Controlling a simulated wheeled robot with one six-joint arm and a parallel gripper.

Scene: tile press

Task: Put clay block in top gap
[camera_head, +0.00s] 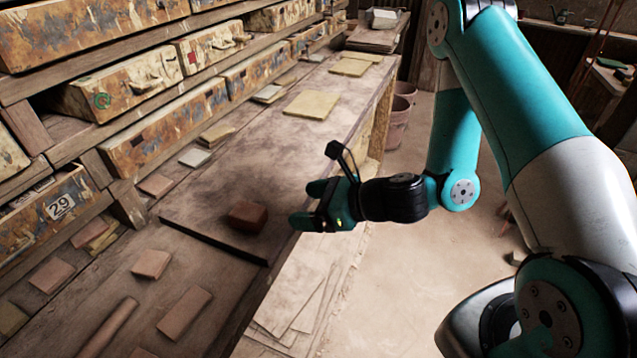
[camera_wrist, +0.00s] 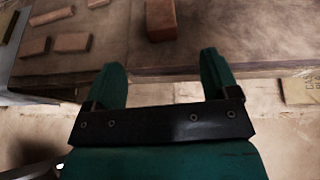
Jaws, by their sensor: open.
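A reddish-brown clay block (camera_head: 247,216) sits on the wooden bench top (camera_head: 285,160), near its front edge. In the wrist view the block (camera_wrist: 160,20) is at the top, beyond the fingertips and roughly centred between them. My gripper (camera_head: 304,206) is open and empty, to the right of the block and apart from it. Its two teal fingers (camera_wrist: 161,66) point toward the block. A rack of worn wooden drawers (camera_head: 130,85) stands at the left. Dark spaces show between its drawers and shelves; I cannot tell which is the top gap.
Several clay pieces (camera_head: 184,312) lie on the lower left part of the bench. Flat tiles (camera_head: 311,104) lie farther back. A drawer labelled 29 (camera_head: 60,206) is at the left. Pots (camera_head: 398,115) stand on the floor behind the bench. Open floor is at the right.

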